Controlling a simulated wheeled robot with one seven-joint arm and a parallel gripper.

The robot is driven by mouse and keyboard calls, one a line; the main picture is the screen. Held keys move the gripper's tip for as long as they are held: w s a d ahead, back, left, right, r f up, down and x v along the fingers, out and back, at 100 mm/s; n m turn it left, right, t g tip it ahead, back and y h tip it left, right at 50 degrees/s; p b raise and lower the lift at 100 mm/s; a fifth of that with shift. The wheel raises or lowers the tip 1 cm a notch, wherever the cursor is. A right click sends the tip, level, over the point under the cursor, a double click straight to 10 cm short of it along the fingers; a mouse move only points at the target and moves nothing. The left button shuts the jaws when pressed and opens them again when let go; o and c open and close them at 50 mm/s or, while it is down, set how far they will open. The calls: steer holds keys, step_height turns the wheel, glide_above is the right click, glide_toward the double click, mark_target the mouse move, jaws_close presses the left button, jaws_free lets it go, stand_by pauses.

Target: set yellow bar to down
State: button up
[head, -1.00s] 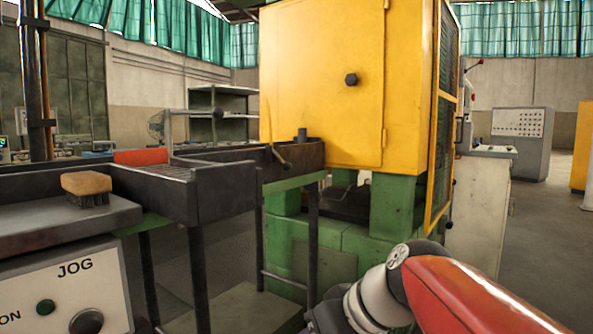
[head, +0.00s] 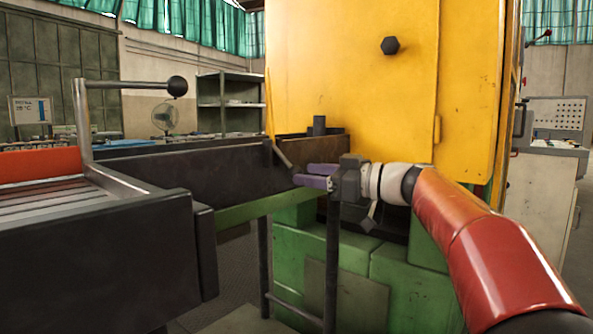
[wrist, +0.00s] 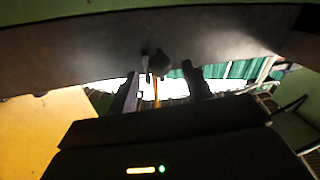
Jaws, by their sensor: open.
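The yellow bar (head: 269,118) is a thin upright strip at the left edge of the yellow cabinet, above the dark trough wall in the head view. A dark slanted piece (head: 283,155) is at its lower end. My gripper (head: 303,176) is open beside the trough's outer wall, just right of and below that piece. In the wrist view, my two fingers (wrist: 160,72) are apart, with a thin yellow strip (wrist: 157,90), likely the bar, showing between them. A dark round knob (wrist: 160,63) is just beyond. I cannot tell whether anything touches.
The yellow cabinet (head: 350,80) stands behind my gripper on a green base (head: 300,250). The dark trough (head: 225,175) runs leftward. A lever with a black ball (head: 177,86) rises at left. A dark support leg (head: 332,270) is below my gripper.

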steer(key=shift+p+x, duration=0.35)
steer(key=shift+x, duration=1.95)
steer(key=shift+c, duration=0.4)
jaws_close()
